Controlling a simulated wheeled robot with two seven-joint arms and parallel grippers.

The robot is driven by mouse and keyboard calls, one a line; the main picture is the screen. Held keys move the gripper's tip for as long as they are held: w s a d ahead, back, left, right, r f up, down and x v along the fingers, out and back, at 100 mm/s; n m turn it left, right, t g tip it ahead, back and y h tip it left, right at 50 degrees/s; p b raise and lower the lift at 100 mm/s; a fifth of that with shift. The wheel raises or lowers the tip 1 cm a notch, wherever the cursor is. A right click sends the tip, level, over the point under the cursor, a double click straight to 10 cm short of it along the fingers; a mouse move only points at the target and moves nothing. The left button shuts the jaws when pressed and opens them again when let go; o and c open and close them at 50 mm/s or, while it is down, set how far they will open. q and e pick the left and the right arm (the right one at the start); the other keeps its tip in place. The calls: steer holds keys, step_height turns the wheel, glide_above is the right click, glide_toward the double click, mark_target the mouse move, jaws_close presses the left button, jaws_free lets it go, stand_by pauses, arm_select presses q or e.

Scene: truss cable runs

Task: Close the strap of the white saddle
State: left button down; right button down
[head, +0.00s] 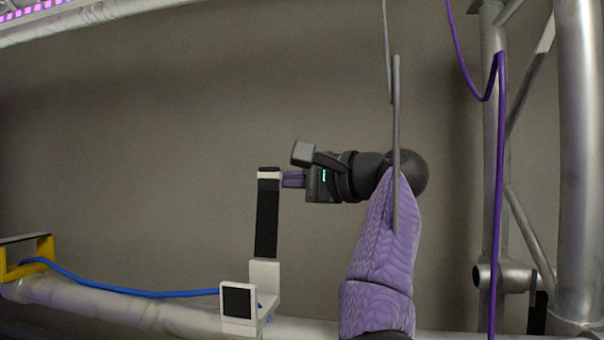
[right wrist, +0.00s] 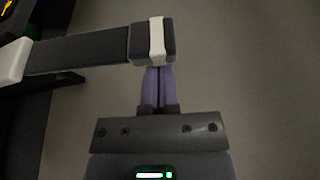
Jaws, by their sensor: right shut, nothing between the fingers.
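The white saddle (head: 266,278) sits on the lower truss tube, with a dark pad on its front face. Its black strap (head: 267,220) stands up almost vertically, open, with a white band near its top end. The strap also shows in the right wrist view (right wrist: 85,53), crossing from the left with its banded end ahead of the fingers. My right gripper (head: 285,178) is shut and empty, its purple fingertips at the strap's top end, touching or nearly touching it. The fingers show together in the right wrist view (right wrist: 158,80). My left gripper is not in view.
A blue cable (head: 130,291) runs from a yellow saddle (head: 27,257) along the tube (head: 110,302) to the white saddle. A purple cable (head: 498,180) hangs at the right before upright truss tubes (head: 578,150). A thin grey rod (head: 396,110) hangs in front of my right arm.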

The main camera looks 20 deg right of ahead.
steer(key=shift+s+a, duration=0.15)
steer(key=shift+s, duration=0.1)
